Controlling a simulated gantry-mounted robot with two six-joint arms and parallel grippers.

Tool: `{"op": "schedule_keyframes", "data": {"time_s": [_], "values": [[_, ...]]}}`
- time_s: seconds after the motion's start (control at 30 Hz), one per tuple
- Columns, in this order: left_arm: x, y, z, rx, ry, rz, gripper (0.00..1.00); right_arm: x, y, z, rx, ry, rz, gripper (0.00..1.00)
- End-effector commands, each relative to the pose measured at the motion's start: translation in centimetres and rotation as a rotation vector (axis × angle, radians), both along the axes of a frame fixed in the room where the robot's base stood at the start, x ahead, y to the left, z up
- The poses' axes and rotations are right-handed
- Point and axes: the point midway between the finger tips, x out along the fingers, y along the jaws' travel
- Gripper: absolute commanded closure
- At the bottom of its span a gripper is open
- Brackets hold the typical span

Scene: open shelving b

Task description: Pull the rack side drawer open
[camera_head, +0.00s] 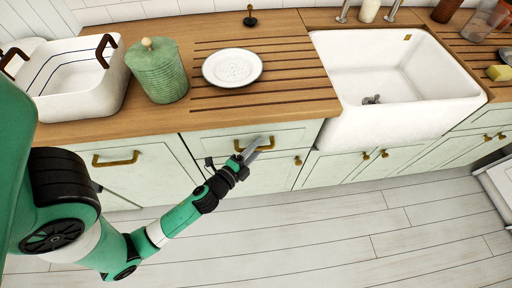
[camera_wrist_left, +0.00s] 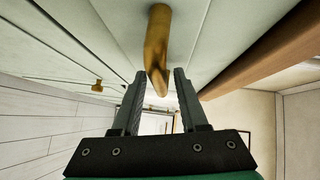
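The rack side drawer (camera_head: 290,135) is a pale green front under the grooved worktop, left of the sink. It looks flush with the cabinet. Its brass handle (camera_head: 240,147) is partly hidden by my left gripper (camera_head: 254,149). In the left wrist view, the brass handle (camera_wrist_left: 157,45) runs toward the space between the two fingertips of the gripper (camera_wrist_left: 158,78). The fingers are apart, with gaps visible beside the handle. I cannot tell whether either finger touches it. My right gripper is in neither view.
Another drawer handle (camera_head: 115,159) is at left, and a cupboard knob (camera_head: 298,161) sits just below the drawer. A white plate (camera_head: 232,68), a green canister (camera_head: 157,70) and a white basin (camera_head: 75,101) stand on the worktop. The floor (camera_head: 330,235) in front is clear.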

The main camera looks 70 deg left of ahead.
Motion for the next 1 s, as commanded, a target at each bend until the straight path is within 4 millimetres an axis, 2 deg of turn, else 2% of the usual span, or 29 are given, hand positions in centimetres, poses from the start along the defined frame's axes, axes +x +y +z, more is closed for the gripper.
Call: {"op": "schedule_keyframes", "data": {"time_s": [0.03,0.2,1.0], "values": [[0.0,-0.01,0.0,0.0,0.0,0.0,0.68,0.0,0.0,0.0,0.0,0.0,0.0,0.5],[-0.02,-0.02,0.01,0.0,0.0,0.0,0.99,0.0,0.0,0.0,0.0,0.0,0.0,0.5],[-0.02,-0.03,0.03,0.0,0.0,0.0,1.0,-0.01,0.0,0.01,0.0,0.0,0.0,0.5]]}}
